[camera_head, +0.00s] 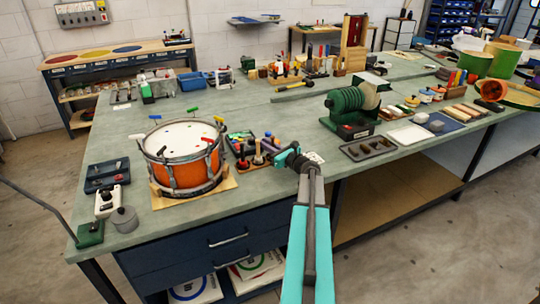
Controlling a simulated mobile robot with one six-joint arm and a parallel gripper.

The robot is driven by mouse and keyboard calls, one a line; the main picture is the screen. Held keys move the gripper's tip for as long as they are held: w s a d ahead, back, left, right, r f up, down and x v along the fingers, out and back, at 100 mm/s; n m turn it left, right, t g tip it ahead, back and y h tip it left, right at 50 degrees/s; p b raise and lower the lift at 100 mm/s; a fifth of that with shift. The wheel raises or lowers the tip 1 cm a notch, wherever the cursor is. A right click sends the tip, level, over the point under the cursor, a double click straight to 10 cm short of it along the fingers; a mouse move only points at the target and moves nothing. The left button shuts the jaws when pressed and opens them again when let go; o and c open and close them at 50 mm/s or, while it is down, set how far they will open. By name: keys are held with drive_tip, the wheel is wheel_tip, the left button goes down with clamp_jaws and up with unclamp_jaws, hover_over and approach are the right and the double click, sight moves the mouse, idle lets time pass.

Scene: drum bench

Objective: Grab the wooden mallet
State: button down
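My teal arm reaches up from the bottom of the view to the bench, and my gripper (283,156) is at its far end, pointing left above the bench's front part. Its fingers are too small to tell open from shut. Just left of it, a few small upright tools (257,157) with dark and reddish parts stand close together near the bench's front edge. I cannot tell for sure which thing in view is the wooden mallet; it may be among these tools or partly hidden by my gripper.
An orange drum (184,171) stands left of the tools on a wooden board (222,185). A tray of small parts (240,138) lies behind the tools. Bare bench top (290,122) lies behind my gripper.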

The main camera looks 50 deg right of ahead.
drive_tip(key=shift+r, duration=0.1)
idle(0.3)
drive_tip(key=shift+r, duration=0.65)
drive_tip(key=shift+r+b, duration=0.4)
drive_tip(key=shift+r, duration=0.55)
drive_tip(key=s+a+r+b, duration=0.1)
drive_tip(key=s+a+b, duration=0.1)
drive_tip(key=s, duration=1.3)
drive_tip(key=shift+s+a+r, duration=0.3)
drive_tip(key=shift+s+a, duration=0.05)
drive_tip(key=shift+s, duration=0.05)
